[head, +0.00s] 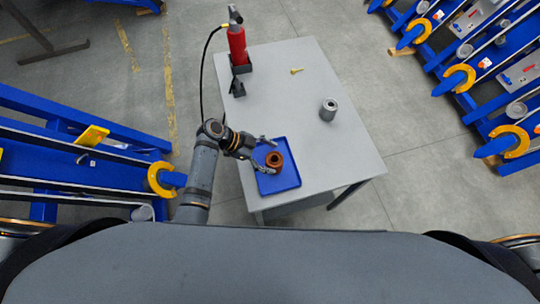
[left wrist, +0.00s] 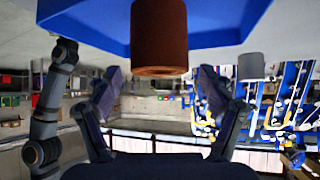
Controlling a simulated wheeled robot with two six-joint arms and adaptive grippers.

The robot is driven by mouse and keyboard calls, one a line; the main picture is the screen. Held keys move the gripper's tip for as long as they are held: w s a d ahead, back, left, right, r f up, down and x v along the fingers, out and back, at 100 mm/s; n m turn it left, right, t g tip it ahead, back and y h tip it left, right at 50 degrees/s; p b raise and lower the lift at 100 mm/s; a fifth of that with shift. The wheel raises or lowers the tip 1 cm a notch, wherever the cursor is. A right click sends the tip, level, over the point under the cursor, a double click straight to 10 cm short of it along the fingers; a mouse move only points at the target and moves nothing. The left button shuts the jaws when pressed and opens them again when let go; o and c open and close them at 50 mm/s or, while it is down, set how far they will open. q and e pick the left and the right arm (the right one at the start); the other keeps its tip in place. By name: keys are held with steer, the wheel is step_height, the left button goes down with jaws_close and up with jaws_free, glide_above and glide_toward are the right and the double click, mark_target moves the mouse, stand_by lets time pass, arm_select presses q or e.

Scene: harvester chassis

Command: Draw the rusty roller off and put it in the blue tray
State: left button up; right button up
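The rusty roller (head: 274,160) stands upright in the blue tray (head: 283,184) at the near left part of the grey table. My left gripper (head: 267,155) is just left of the roller, with its fingers spread to either side. In the left wrist view, which looks upside down, the roller (left wrist: 160,40) hangs from the top, against the blue tray (left wrist: 90,22). The left gripper's fingers (left wrist: 160,75) are wide apart there, with a gap to the roller on both sides. My right gripper is not in view.
A grey metal cylinder (head: 328,109) stands on the table (head: 295,95) right of the tray. A small brass-coloured piece (head: 297,71) lies farther back. A red bottle-shaped tool (head: 237,46) stands at the far left corner. Blue frames with yellow rings stand on both sides. The middle of the table is clear.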

arm_select(q)
steer(key=shift+a, duration=0.15)
steer(key=v, duration=1.1)
steer(key=shift+a+r, duration=0.3)
steer(key=shift+r, duration=0.05)
